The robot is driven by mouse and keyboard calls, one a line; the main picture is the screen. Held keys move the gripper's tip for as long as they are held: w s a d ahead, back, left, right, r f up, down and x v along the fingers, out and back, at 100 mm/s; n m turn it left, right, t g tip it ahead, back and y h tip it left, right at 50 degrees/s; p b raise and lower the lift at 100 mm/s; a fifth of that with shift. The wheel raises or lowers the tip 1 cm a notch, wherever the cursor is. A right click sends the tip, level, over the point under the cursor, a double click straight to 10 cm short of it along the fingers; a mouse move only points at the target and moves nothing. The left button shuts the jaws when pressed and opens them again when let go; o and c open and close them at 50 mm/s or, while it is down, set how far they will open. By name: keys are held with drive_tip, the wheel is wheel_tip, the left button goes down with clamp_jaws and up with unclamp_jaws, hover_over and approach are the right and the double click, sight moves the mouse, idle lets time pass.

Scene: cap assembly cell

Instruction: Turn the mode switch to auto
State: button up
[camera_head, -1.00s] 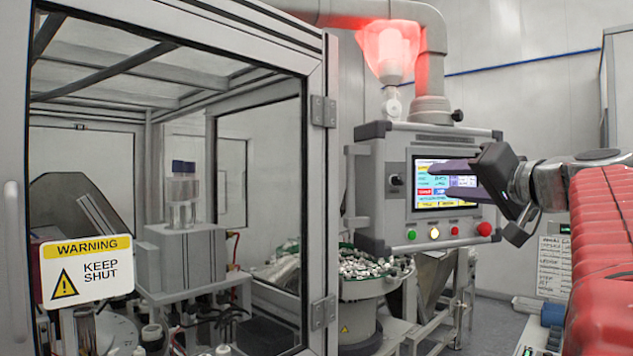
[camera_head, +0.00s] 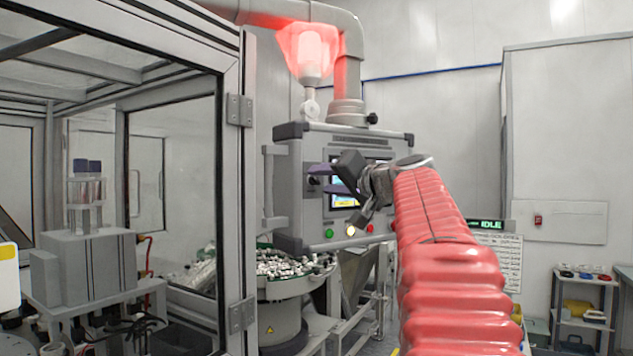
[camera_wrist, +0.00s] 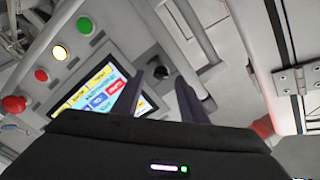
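The mode switch is a small black knob on the left part of the grey control panel (camera_head: 290,205). In the head view the knob (camera_head: 313,181) shows between my fingertips, partly covered. In the wrist view the knob (camera_wrist: 160,73) shows dark on the grey panel face, beyond the fingertips. Its setting is too small to read. My gripper (camera_head: 318,180) is open, its two purple fingers apart, one above and one below the knob in the head view. In the wrist view my gripper (camera_wrist: 162,85) has nothing between its fingers. Whether they touch the knob, I cannot tell.
The touchscreen (camera_wrist: 105,88) lies beside the knob. Green (camera_head: 329,233), lit white (camera_head: 350,230) and red (camera_head: 370,228) buttons sit below it. A red-lit lamp (camera_head: 310,55) stands above. A framed glass enclosure (camera_head: 235,160) is at left; a parts bowl (camera_head: 290,288) is below.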

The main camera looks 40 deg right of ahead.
drive_tip(key=shift+w, duration=0.5)
drive_tip(key=shift+c, duration=0.6)
